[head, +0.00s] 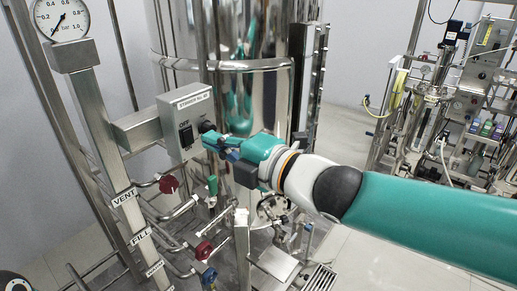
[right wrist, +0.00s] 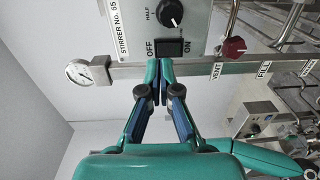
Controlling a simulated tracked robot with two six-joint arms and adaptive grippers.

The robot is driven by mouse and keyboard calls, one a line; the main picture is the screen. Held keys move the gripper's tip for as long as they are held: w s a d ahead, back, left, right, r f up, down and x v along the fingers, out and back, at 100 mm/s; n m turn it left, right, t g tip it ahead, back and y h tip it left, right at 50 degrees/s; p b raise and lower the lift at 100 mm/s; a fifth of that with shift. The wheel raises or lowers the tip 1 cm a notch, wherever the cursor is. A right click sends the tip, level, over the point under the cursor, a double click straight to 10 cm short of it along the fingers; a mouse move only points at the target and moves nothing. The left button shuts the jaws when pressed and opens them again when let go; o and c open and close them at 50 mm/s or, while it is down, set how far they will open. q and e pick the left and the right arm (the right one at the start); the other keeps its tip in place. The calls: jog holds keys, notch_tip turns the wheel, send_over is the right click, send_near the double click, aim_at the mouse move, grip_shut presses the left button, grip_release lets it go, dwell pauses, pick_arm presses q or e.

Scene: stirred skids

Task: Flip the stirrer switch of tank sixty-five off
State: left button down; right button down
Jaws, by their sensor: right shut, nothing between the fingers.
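The grey stirrer box (head: 172,112) is on a steel arm in front of the shiny tank (head: 270,100). Its label (right wrist: 120,27) reads STIRRER No. 65 in the right wrist view. The black rocker switch (head: 186,136) is on its face; in the right wrist view the switch (right wrist: 172,47) lies between the words OFF and ON. Which side is pressed in I cannot tell. My right gripper (head: 207,142) is shut and empty, its tips (right wrist: 159,70) close to the switch; contact is unclear. My left gripper is not in view.
A black knob (right wrist: 170,14) sits beside the switch. A pressure gauge (head: 62,18) tops the steel post at left, with labels VENT and FILL. Red-handled valves (head: 168,184) and pipes crowd below the box. Another skid (head: 450,100) stands far right.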

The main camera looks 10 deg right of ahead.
jog(key=p+v, duration=0.1)
jog(key=v, duration=0.8)
jog(key=shift+r, duration=0.35)
jog(key=shift+s, duration=0.1)
jog(key=w+f+m+g+h, duration=0.1)
jog(key=w+f+m+g, duration=0.15)
jog(key=f, duration=0.95)
jog(key=w+d+f+m+g+h, duration=0.1)
jog(key=f+m+h, duration=0.15)
jog(key=f, duration=0.85)
jog(key=w+f+m+g+h, duration=0.15)
jog(key=f+m, duration=0.25)
jog(key=f, duration=0.8)
jog(key=s+d+f+m+g+h, duration=0.2)
jog(key=s+f+m+g, duration=0.5)
jog(key=s+f+m, duration=1.1)
notch_tip(320, 180, down, 5)
jog(key=shift+s+d+m+g, duration=0.2)
jog(key=shift+s+m+g, duration=0.2)
jog(key=shift+s, duration=0.05)
